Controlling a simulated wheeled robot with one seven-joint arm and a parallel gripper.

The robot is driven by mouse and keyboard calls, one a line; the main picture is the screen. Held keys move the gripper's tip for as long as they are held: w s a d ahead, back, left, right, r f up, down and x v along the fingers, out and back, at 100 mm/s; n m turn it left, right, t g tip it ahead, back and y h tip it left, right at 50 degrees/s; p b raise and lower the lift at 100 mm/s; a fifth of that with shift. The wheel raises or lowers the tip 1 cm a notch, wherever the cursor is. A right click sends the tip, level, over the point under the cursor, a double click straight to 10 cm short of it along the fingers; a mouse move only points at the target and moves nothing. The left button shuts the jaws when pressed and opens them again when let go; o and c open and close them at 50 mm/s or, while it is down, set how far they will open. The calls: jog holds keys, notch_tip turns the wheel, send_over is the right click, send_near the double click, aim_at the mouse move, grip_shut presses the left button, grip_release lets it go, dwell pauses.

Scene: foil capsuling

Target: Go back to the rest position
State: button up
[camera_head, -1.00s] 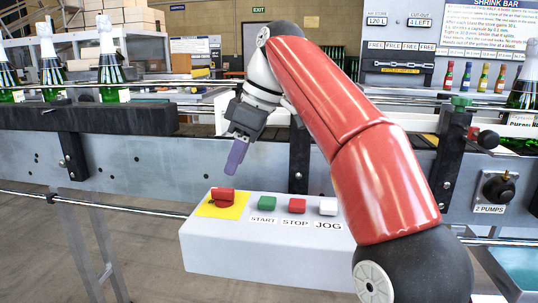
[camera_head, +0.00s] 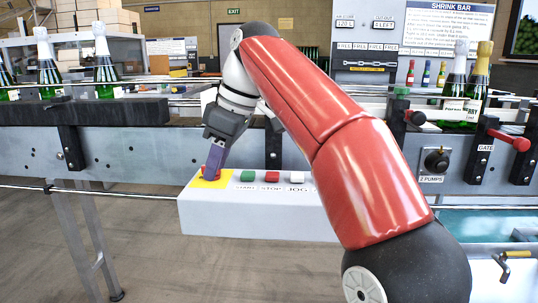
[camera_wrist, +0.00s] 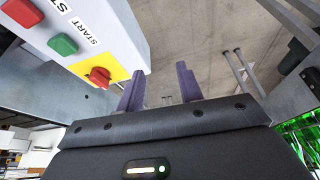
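My gripper (camera_head: 212,162) hangs at the control box's left end in the head view, its purple fingers overlapping the red knob (camera_head: 206,170) on its yellow plate. In the wrist view my gripper (camera_wrist: 160,88) has its two fingers apart, with bare floor and thin rails seen between them. The red knob (camera_wrist: 100,76) is left of both fingers there, not between them. Whether a finger touches the box is unclear. The white control box (camera_head: 260,215) carries a green START button (camera_head: 247,176), a red STOP button (camera_head: 272,176) and a white JOG button (camera_head: 297,177).
The conveyor (camera_head: 130,150) runs behind the box. Foil-topped bottles (camera_head: 105,65) stand at left and more (camera_head: 455,90) at right. A red-handled GATE lever (camera_head: 520,144) and a 2 PUMPS knob (camera_head: 436,161) are at right. The floor (camera_head: 170,270) in front is clear at left.

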jog(key=s+d+f+m+t+h, duration=0.2)
jog(key=s+d+f+m, duration=0.6)
jog(key=s+d+f, duration=0.2)
jog(key=s+d+f+m+t+h, duration=0.2)
jog(key=s+d+f+m, duration=0.6)
jog(key=d+f, duration=0.6)
jog(key=shift+s+d+f+t, duration=0.15)
jog(key=shift+s+d+t, duration=0.2)
jog(key=shift+s, duration=0.65)
